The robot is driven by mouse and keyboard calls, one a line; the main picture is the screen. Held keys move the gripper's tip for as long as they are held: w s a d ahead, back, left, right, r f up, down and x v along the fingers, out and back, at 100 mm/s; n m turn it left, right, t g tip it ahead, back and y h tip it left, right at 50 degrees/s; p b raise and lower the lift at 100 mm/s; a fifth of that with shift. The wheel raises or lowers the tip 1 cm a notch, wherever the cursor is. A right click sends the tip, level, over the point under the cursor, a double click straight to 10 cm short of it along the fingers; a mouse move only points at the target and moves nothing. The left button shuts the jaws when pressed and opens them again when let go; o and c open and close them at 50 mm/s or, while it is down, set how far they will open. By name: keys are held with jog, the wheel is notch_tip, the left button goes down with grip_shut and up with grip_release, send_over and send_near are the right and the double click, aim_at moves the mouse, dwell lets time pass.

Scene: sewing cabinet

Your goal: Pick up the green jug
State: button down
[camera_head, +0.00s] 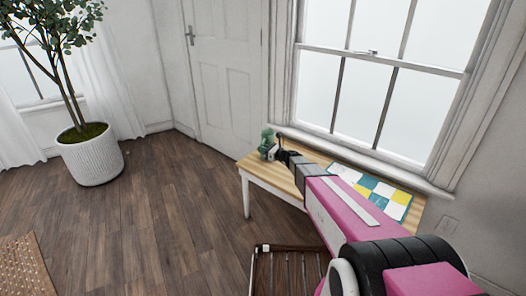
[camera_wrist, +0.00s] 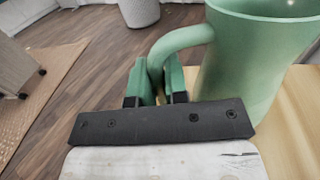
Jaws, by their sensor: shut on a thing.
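The green jug (camera_head: 267,138) is at the far left end of the wooden table (camera_head: 252,166), small in the head view. In the wrist view the jug (camera_wrist: 245,60) fills the upper right, with its curved handle on its left side. My gripper (camera_wrist: 158,88) is shut on the handle, one finger on each side of it. In the head view my gripper (camera_head: 272,152) is at the jug, at the end of my outstretched pink arm. I cannot tell whether the jug's base touches the table.
A patchwork cloth (camera_head: 372,189) in blue, yellow and white lies on the table to the right. A window (camera_head: 345,100) is behind the table. A slatted wooden seat (camera_head: 285,272) stands in front. A potted plant (camera_head: 92,155) and open floor are to the left.

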aim_at(263, 143)
jog(key=shift+r, duration=1.6)
jog(key=s+a+r, duration=0.5)
jog(key=a+r, duration=0.2)
jog(key=a, duration=0.3)
jog(key=shift+a, duration=0.2)
dwell(1.1)
